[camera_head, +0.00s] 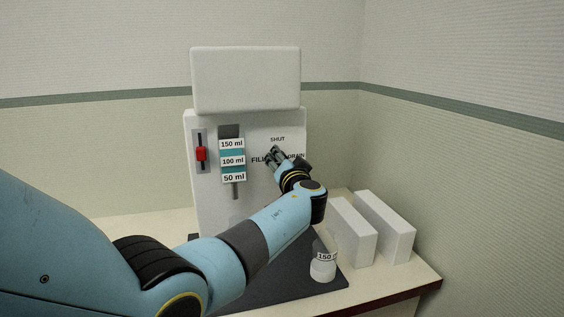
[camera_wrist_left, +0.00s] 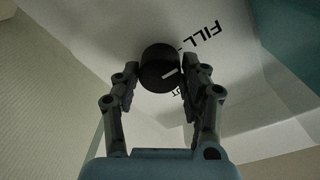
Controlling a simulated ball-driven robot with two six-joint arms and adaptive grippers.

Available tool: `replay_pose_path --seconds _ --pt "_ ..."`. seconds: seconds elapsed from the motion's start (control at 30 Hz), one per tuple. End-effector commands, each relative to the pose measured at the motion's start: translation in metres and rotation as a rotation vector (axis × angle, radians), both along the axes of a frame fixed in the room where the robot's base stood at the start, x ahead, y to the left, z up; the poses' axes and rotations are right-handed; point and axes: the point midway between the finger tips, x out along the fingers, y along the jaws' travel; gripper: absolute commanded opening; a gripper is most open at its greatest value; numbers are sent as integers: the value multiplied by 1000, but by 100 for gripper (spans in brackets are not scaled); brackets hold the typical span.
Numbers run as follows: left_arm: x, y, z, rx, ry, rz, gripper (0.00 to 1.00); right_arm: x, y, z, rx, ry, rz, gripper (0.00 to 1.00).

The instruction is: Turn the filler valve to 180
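The filler valve is a round black knob (camera_wrist_left: 160,69) with a white pointer line, on the white dispenser's front. In the left wrist view, the pointer lies between the FILL mark and the partly hidden SHUT label. My left gripper (camera_head: 271,157) is at the knob and hides most of it in the head view. In the left wrist view, its fingers (camera_wrist_left: 160,76) are closed in on both sides of the knob, seemingly against it. The dispenser (camera_head: 247,195) carries a level gauge (camera_head: 232,161) marked 50, 100 and 150 ml. My right gripper is not in view.
A red slider (camera_head: 201,154) sits left of the gauge. Two white blocks (camera_head: 352,231) (camera_head: 385,226) stand to the right, near the wall. My left arm crosses the front.

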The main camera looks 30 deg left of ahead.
Motion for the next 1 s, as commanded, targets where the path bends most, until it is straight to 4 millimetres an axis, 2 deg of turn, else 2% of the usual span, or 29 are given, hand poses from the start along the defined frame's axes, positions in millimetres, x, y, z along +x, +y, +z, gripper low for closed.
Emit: replay_pose_path --seconds 0.03,0.23,0.63,1.0 --pt "0 0 0 0 0 0 35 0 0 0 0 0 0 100" --pt "0 0 0 0 0 0 9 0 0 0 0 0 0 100" --pt "0 -1 -2 50 59 -1 8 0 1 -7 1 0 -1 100" --pt "1 -1 -4 240 283 -2 8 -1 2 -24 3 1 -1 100"
